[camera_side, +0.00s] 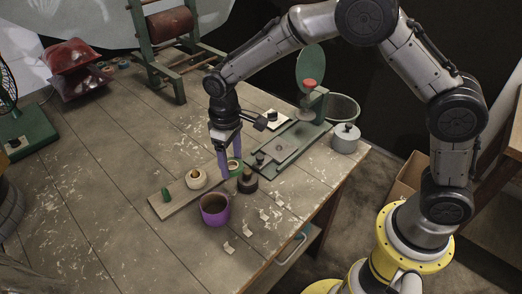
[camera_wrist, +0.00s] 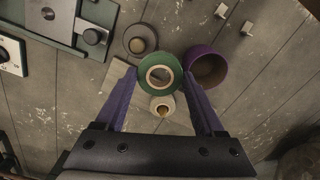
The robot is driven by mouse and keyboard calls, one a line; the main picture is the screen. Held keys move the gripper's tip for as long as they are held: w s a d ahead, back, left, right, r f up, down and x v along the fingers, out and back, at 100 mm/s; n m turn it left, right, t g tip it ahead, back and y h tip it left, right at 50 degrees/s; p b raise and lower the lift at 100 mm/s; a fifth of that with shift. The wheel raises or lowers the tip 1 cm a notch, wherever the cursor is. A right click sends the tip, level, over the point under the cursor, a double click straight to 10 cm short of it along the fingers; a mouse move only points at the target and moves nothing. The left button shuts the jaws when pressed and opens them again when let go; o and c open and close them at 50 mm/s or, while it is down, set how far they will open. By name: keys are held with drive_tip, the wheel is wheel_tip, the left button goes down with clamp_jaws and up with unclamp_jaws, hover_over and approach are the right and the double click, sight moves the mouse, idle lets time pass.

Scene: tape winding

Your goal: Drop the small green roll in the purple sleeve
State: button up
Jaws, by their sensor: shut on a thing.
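The small green roll (camera_wrist: 147,87) has a pale core and sits between the purple fingers of my gripper (camera_wrist: 160,76) in the wrist view. My gripper is shut on it. In the side view, my gripper (camera_side: 230,168) points down and holds the green roll (camera_side: 235,165) above the work board, partly hidden by a finger. The purple sleeve (camera_side: 214,216) is an open-topped cup on the table, in front of my gripper and a little to its left. In the wrist view, the purple sleeve (camera_wrist: 220,66) lies just right of the held roll, its opening showing.
A white roll (camera_side: 196,180) and a dark roll (camera_side: 247,184) stand on either side of my gripper. A green peg (camera_side: 166,195) stands on the board's left end. A green-framed device (camera_side: 312,104) stands behind.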

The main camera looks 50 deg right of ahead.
drive_tip(key=n, duration=0.2)
approach(212, 193)
drive_tip(key=s+a+f, duration=0.1)
drive_tip(key=s, duration=0.2)
drive_tip(key=shift+a+f, duration=0.15)
drive_tip(key=shift+f, duration=1.05)
drive_tip(key=shift+a+f, duration=0.15)
drive_tip(key=shift+f, duration=1.1)
drive_tip(key=o, duration=1.3)
drive_tip(key=shift+r, duration=0.1)
drive_tip(key=shift+r, duration=2.85)
